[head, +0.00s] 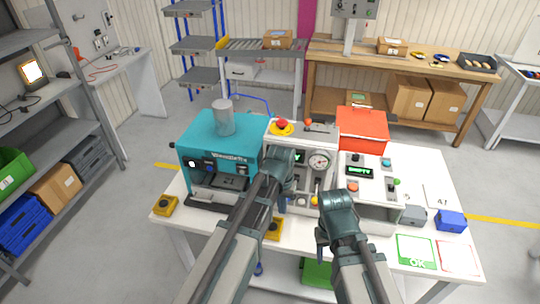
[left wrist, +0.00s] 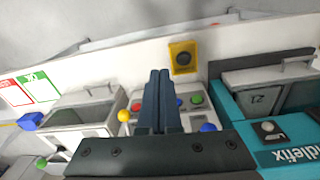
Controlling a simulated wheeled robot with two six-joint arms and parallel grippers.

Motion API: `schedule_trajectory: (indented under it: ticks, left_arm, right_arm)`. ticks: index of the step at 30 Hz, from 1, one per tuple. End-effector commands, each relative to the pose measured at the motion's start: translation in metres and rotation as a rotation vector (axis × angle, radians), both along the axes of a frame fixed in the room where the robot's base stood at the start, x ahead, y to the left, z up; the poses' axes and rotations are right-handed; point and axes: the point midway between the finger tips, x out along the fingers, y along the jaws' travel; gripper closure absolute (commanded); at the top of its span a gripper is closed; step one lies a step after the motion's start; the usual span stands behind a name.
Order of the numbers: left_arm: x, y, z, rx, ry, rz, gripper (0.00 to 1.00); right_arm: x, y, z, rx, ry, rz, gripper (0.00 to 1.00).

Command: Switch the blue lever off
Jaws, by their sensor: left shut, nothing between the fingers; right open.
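In the left wrist view a lever with a blue ball end (left wrist: 208,127) stands on the white control machine, beside the teal machine. Its shaft is mostly hidden by my gripper, so its position is unclear. In the head view my left arm covers that part of the white machine (head: 298,137), and I cannot see the blue lever there. My left gripper (head: 282,158) is shut and empty over the machine's front; its fingers (left wrist: 160,75) appear just left of the blue ball in the wrist view. My right gripper (head: 325,240) is open and empty, low before the right-hand panel.
The teal machine (head: 208,143) stands left of the white machine. A yellow-ended lever (left wrist: 123,115), buttons (left wrist: 197,99) and a yellow switch box (left wrist: 183,57) are close by. The right panel has a green-ended lever (head: 397,182). Cards (head: 416,252) lie at the table's front right.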

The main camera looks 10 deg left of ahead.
Motion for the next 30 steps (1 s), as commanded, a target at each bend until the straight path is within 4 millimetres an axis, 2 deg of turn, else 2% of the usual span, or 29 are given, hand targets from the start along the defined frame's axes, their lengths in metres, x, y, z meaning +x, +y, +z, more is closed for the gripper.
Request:
schedule_trajectory:
  ticks: [1, 9, 15, 21, 30]
  left_arm:
    - [0.015, 0.006, 0.027, -0.01, -0.006, 0.021, 1.0]
    - [0.068, 0.04, 0.096, -0.063, -0.044, 0.114, 1.0]
    - [0.1, 0.065, 0.138, -0.095, -0.07, 0.175, 1.0]
    - [0.119, 0.083, 0.161, -0.116, -0.089, 0.212, 1.0]
    - [0.125, 0.089, 0.166, -0.123, -0.096, 0.226, 1.0]
  right_arm:
    - [0.0, 0.0, 0.027, 0.0, 0.0, -0.002, 0.5]
    - [0.0, 0.0, 0.094, 0.001, 0.0, -0.011, 0.5]
    - [-0.001, 0.0, 0.135, 0.002, 0.001, -0.016, 0.5]
    - [-0.001, 0.0, 0.157, 0.002, 0.001, -0.019, 0.5]
    - [-0.001, 0.0, 0.162, 0.002, 0.001, -0.02, 0.5]
